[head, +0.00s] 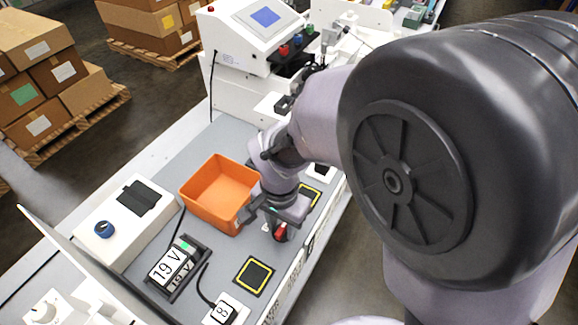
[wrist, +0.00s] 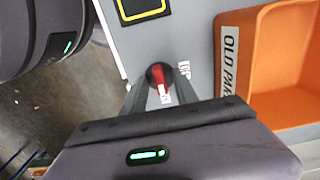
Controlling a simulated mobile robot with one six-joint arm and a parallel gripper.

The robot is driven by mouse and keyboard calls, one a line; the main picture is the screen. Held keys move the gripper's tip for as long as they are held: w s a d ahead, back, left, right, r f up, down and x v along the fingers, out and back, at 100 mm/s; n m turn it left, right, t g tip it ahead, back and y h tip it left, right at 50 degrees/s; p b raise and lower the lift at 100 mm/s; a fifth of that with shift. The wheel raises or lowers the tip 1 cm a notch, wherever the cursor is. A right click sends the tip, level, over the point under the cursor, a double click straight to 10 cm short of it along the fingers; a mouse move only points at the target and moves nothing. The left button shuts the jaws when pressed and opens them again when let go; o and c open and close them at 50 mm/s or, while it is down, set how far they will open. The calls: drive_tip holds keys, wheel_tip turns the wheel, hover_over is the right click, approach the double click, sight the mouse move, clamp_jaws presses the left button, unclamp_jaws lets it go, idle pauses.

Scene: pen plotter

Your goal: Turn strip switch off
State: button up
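The switch with a red knob (wrist: 157,75) sits on a grey surface in the wrist view, with a small white label beside it and another, partly hidden, below it. The knob also shows in the head view (head: 280,233), below my gripper. The two dark fingers of my gripper (wrist: 158,80) reach down on either side of the knob, with their tips close to it. Whether they touch the knob is not clear. In the head view my gripper (head: 277,222) is low over the bench strip, right of the orange bin.
The orange bin (head: 213,203) stands close beside my gripper and also shows in the wrist view (wrist: 270,20). Yellow-edged black pads (head: 253,275) lie along the bench's front strip.

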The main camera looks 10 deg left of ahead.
clamp_jaws()
drive_tip(key=shift+r+n, duration=0.1)
drive_tip(key=shift+n, duration=0.2)
drive_tip(key=n+p, duration=0.1)
drive_tip(key=n, duration=0.2)
drive_tip(key=shift+n, duration=0.3)
drive_tip(key=n+p, duration=0.1)
drive_tip(key=n, duration=0.3)
drive_tip(key=shift+n+p, duration=0.3)
drive_tip(key=n+p, duration=0.1)
drive_tip(key=n, duration=0.3)
drive_tip(key=shift+n, duration=0.3)
drive_tip(key=shift+n+p, duration=0.95)
drive_tip(key=shift+n, duration=1.55)
